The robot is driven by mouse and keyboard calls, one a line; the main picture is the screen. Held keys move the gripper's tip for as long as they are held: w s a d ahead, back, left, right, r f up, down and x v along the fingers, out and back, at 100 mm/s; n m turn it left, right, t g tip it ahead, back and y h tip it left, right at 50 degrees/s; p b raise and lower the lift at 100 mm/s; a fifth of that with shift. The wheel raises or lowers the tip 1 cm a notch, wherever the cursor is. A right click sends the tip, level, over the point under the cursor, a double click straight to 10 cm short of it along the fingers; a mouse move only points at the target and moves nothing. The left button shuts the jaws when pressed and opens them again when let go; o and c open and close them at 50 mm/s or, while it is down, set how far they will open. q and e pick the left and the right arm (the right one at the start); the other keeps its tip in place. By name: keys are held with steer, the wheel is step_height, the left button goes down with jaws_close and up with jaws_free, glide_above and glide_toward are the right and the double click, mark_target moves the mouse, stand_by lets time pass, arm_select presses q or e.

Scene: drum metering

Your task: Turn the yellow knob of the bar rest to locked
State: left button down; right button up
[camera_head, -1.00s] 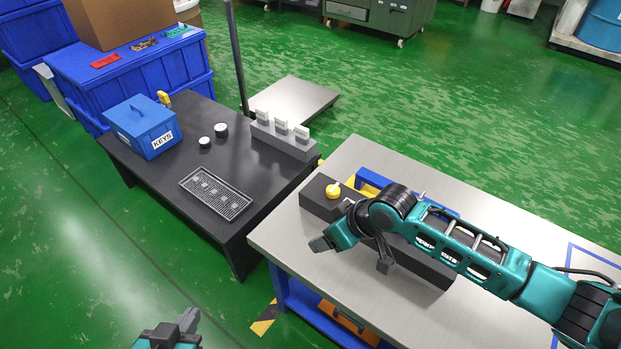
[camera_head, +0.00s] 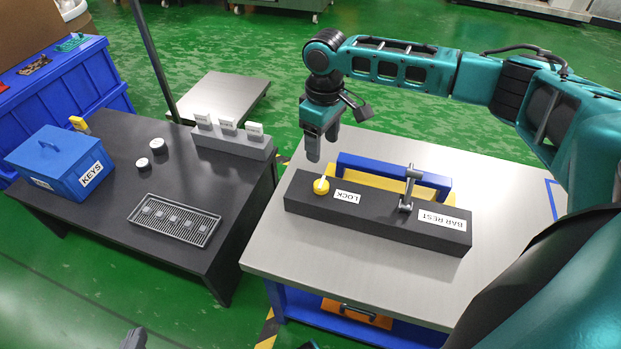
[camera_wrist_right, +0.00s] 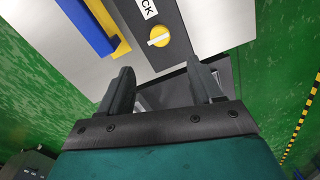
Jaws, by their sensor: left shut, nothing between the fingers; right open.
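The yellow knob (camera_head: 321,186) with a white pointer sits on top of the left end of the dark bar rest (camera_head: 385,218). A "LOCK" label (camera_head: 347,196) lies to the knob's right. The pointer does not point toward that label. The knob also shows in the right wrist view (camera_wrist_right: 158,36), its white mark running across, with the label above it. My right gripper (camera_head: 322,150) is open and points down, above and just behind the knob, apart from it. My left gripper (camera_head: 135,339) is shut at the bottom edge, mostly out of frame.
A metal post with a clamp (camera_head: 408,188) stands on the bar rest. A blue bar (camera_head: 394,172) and a yellow piece lie behind it on the steel table (camera_head: 300,234). A black table (camera_head: 115,215) at left holds a blue KEYS box (camera_head: 62,165) and a slotted tray.

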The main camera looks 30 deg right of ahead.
mark_target(321, 184)
step_height(321, 184, down, 13)
steer(key=b, duration=0.3)
steer(key=shift+s+r+b, duration=0.1)
steer(key=shift+r+b, duration=0.1)
steer(key=shift+b, duration=0.2)
steer(key=c, duration=1)
steer(key=shift+c, duration=0.3)
